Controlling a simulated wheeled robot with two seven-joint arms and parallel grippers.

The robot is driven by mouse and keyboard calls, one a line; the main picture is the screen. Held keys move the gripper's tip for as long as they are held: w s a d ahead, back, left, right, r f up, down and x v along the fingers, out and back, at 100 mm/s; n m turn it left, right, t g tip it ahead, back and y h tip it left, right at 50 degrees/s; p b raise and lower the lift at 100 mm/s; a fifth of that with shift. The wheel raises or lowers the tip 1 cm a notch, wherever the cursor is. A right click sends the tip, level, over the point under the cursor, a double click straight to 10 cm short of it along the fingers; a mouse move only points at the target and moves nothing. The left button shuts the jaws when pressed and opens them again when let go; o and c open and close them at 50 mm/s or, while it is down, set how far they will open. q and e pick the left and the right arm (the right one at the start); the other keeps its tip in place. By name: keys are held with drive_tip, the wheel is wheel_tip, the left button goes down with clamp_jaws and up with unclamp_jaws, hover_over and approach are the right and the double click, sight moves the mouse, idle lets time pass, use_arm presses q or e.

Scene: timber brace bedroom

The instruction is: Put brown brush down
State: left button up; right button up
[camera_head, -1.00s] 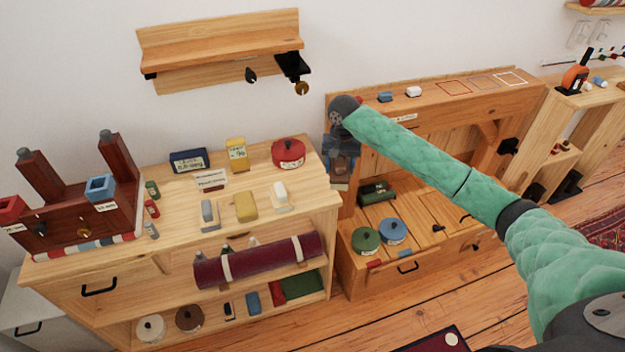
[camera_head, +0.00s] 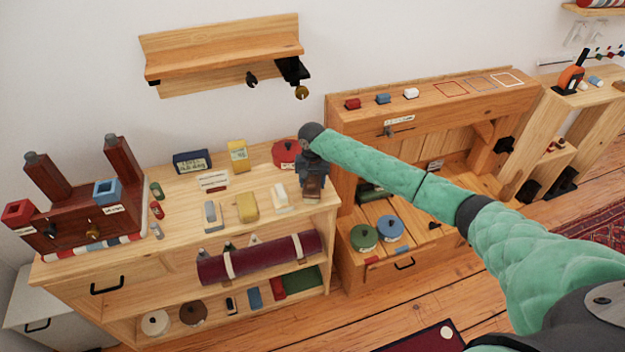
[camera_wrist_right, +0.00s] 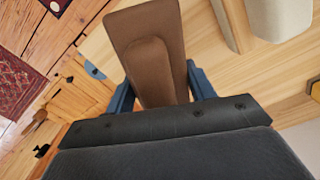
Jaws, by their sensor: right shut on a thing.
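The brown brush (camera_wrist_right: 150,55) is held between the blue fingers of my right gripper (camera_wrist_right: 160,88) in the right wrist view. In the head view my right gripper (camera_head: 312,182) is over the right end of the wooden cabinet top (camera_head: 180,240), with the brown brush (camera_head: 312,188) below it. I cannot tell whether the brush touches the top. A white brush (camera_head: 281,197), a yellow brush (camera_head: 247,207) and a grey brush (camera_head: 212,215) stand in a row to its left. My left gripper does not show.
A red round tin (camera_head: 286,152) is just behind my right gripper, partly hidden. A yellow box (camera_head: 238,155) and a dark blue box (camera_head: 191,161) stand at the back. The cabinet's right edge is close to the gripper. A wooden bench (camera_head: 430,125) stands to the right.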

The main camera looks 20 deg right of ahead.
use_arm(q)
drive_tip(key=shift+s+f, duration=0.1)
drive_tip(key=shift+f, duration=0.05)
use_arm(e)
drive_tip(key=shift+f, duration=0.15)
drive_tip(key=o, duration=1.1)
drive_tip(key=shift+f, duration=0.1)
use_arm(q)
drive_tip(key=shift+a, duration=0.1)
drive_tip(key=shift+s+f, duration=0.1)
use_arm(e)
drive_tip(key=shift+r, duration=0.5)
use_arm(q)
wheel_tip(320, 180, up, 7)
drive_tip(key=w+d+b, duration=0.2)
drive_tip(key=b, duration=0.1)
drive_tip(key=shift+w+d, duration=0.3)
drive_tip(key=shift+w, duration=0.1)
use_arm(e)
wheel_tip(320, 180, up, 11)
drive_tip(key=shift+r, duration=0.15)
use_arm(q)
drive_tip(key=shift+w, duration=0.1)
